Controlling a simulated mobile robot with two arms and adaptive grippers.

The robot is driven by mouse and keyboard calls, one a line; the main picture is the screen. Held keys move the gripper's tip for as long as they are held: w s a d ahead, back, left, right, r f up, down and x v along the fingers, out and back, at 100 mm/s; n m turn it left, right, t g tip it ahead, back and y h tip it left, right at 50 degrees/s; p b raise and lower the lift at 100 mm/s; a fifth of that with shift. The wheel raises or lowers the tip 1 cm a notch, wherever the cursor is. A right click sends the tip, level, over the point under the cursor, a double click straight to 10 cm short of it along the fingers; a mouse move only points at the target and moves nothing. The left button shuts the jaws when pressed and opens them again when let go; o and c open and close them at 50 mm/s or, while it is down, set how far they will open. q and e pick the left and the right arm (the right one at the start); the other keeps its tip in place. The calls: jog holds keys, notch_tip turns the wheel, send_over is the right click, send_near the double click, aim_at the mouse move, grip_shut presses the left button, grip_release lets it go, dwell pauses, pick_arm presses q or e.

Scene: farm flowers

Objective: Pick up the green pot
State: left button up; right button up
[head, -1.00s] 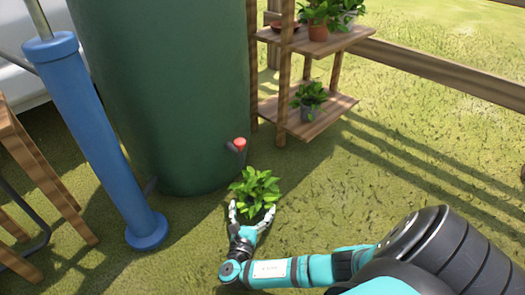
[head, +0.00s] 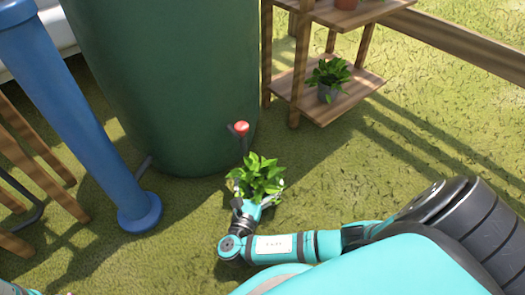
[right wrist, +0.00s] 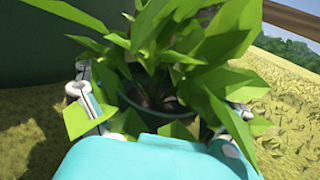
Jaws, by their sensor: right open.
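A leafy green plant (head: 262,174) stands on the grass in front of the big green tank in the head view. Its leaves hide its pot there. In the right wrist view the dark pot (right wrist: 158,108) shows below the leaves (right wrist: 190,55), close beyond my palm. My right gripper (head: 257,187) is open, with its fingers on either side of the pot; its fingers also show in the right wrist view (right wrist: 162,105). Leaves cover parts of the fingers, so I cannot tell whether they touch the pot. Only a teal sliver, probably my left gripper (head: 14,289), shows at the bottom left corner.
The green tank (head: 165,85) with a red-topped tap (head: 241,128) stands just behind the plant. A blue post (head: 75,110) is to the left. A wooden shelf (head: 345,100) with a grey potted plant (head: 327,92) is at the back right. Open grass lies to the right.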

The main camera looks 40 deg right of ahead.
jog(key=c, duration=1.3)
jog(key=shift+r, duration=0.15)
